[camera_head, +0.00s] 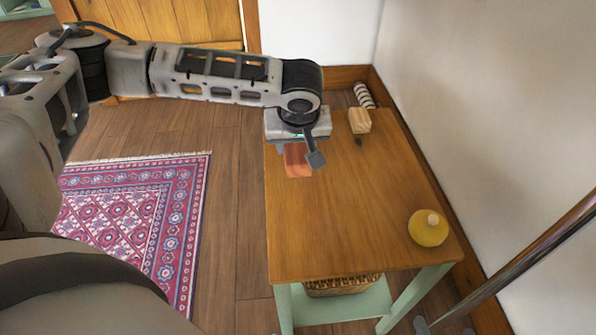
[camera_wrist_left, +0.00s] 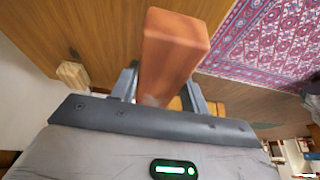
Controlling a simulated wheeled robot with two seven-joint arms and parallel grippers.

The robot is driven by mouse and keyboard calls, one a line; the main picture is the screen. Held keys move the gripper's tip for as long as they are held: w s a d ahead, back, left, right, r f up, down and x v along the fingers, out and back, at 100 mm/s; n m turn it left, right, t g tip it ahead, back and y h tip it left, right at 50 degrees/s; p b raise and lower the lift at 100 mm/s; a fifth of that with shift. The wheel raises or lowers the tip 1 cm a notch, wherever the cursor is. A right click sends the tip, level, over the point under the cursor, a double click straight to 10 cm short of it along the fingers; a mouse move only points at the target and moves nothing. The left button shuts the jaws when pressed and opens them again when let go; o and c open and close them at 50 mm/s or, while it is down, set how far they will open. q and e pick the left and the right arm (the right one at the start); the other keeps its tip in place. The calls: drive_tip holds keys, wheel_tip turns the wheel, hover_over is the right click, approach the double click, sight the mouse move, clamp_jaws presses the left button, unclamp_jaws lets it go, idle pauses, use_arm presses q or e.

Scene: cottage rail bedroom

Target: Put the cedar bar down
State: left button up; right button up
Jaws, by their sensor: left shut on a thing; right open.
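The cedar bar (camera_head: 297,160) is a reddish-brown block held in my left gripper (camera_head: 300,155), over the left part of the wooden table (camera_head: 340,220). In the left wrist view the bar (camera_wrist_left: 172,55) stands out between the two fingers of the left gripper (camera_wrist_left: 165,90), which is shut on it. I cannot tell whether the bar touches the tabletop. What look like the fingertips of my right gripper (camera_head: 444,328) show at the bottom edge, apart and empty, right of the table's front leg.
A pale wooden block (camera_head: 359,120) sits at the table's back, right of my left gripper. A yellow round object with a knob (camera_head: 429,230) sits near the front right corner. The table's middle is clear. A wicker basket (camera_head: 340,287) is underneath. A wall is on the right.

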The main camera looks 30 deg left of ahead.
sight(297, 181)
use_arm(q)
drive_tip(key=shift+s+d+f, duration=0.35)
drive_tip(key=shift+s+f, duration=0.05)
drive_tip(key=shift+f, duration=0.25)
drive_tip(key=f, duration=0.1)
drive_tip(key=f+b, duration=0.1)
drive_tip(key=f, duration=0.1)
drive_tip(key=shift+s+d+f, duration=0.1)
drive_tip(key=shift+s+d, duration=0.1)
drive_tip(key=shift+s, duration=0.15)
drive_tip(key=shift+f+b, duration=0.35)
drive_tip(key=shift+f, duration=0.05)
use_arm(e)
drive_tip(key=f, duration=0.2)
drive_tip(key=a+f, duration=0.1)
drive_tip(key=shift+w+f+g, duration=0.1)
drive_tip(key=shift+w+g, duration=0.15)
drive_tip(key=shift+g, duration=0.15)
drive_tip(key=shift+y, duration=0.3)
use_arm(q)
drive_tip(key=shift+f, duration=0.15)
drive_tip(key=o, duration=1)
use_arm(e)
drive_tip(key=shift+r, duration=0.2)
drive_tip(key=shift+f, duration=0.1)
